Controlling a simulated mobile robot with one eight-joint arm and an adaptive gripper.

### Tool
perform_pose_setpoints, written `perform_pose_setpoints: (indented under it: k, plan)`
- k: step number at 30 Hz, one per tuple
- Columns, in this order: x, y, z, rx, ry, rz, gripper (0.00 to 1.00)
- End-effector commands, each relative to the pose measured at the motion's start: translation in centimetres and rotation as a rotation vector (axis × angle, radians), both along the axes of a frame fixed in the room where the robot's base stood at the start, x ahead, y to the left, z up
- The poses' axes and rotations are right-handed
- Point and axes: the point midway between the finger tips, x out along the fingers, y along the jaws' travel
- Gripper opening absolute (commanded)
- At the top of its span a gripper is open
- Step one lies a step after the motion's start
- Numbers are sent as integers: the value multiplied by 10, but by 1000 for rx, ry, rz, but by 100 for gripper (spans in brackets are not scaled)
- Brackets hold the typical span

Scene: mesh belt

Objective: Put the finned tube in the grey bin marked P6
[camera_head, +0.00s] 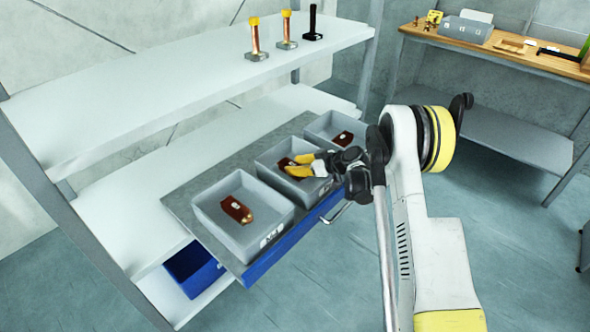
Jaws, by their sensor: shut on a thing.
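My gripper (291,166) has yellow fingers and is low at the middle grey bin (263,176), its tips over the inside of the bin. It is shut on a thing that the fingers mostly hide. A small brown piece (285,162) shows at the fingertips; I cannot tell whether it is held or lies in the bin. The left grey bin (207,213) and the far grey bin (313,128) each hold a brown piece. A mark shows on the left bin's front, too small to read. I cannot pick out P6 or identify the finned tube for certain.
The bins stand in a row on a grey board with a blue front (270,261), at the shelf's middle level. The upper shelf (150,85) above carries two yellow-topped copper posts (255,40) and a black post (313,24). A wooden bench (480,48) stands at the back right.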

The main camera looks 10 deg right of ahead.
Motion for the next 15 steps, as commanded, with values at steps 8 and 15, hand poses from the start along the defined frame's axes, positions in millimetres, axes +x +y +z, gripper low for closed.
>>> perform_pose_setpoints:
  k: [8,15]
  plan:
    - [0,0,0,1,-1,0,0]
    - [0,0,-1,0,0,0,57]
